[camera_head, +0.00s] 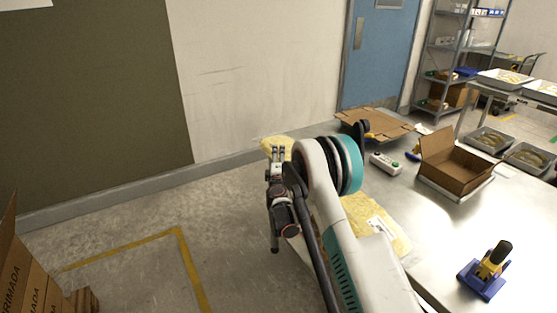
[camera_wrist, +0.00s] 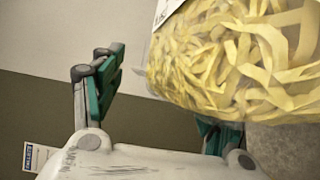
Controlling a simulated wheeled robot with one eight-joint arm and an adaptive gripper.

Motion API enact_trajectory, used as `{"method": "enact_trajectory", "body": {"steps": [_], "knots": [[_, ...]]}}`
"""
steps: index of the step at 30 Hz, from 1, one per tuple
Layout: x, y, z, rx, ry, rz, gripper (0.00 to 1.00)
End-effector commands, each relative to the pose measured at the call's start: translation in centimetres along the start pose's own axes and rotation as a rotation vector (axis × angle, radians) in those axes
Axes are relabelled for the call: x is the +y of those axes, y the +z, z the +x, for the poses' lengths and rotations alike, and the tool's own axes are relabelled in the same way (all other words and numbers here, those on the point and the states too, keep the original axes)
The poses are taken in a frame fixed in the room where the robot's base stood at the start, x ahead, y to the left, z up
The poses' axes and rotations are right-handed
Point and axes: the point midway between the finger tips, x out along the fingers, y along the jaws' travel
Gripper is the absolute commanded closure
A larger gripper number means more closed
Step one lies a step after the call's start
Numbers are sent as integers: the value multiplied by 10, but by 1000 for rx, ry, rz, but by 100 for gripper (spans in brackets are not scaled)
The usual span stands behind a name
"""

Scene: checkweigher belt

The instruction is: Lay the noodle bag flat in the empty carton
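The noodle bag (camera_head: 270,142), clear with yellow ribbon noodles, is at the fingertips of my gripper (camera_head: 278,153), left of the table over the floor, with no other support visible. In the wrist view the bag (camera_wrist: 235,60) fills the upper right and covers much of one finger; the other finger is on the left, and where they touch the bag is hidden. The open brown carton (camera_head: 449,178) stands on a pale plate on the table at right, its flap raised; the inside that shows is empty.
Another yellow packet (camera_head: 384,228) with a white label lies on the metal table (camera_head: 440,236), partly behind my arm. Brown boxes (camera_head: 35,285) stand lower left.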

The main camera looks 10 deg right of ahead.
Motion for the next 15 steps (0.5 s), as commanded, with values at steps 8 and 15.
{"method": "enact_trajectory", "body": {"steps": [8, 15], "knots": [[2, 0, 0, 0, 0, 0, 32], [5, 0, -28, 1, 0, 0, 32]]}}
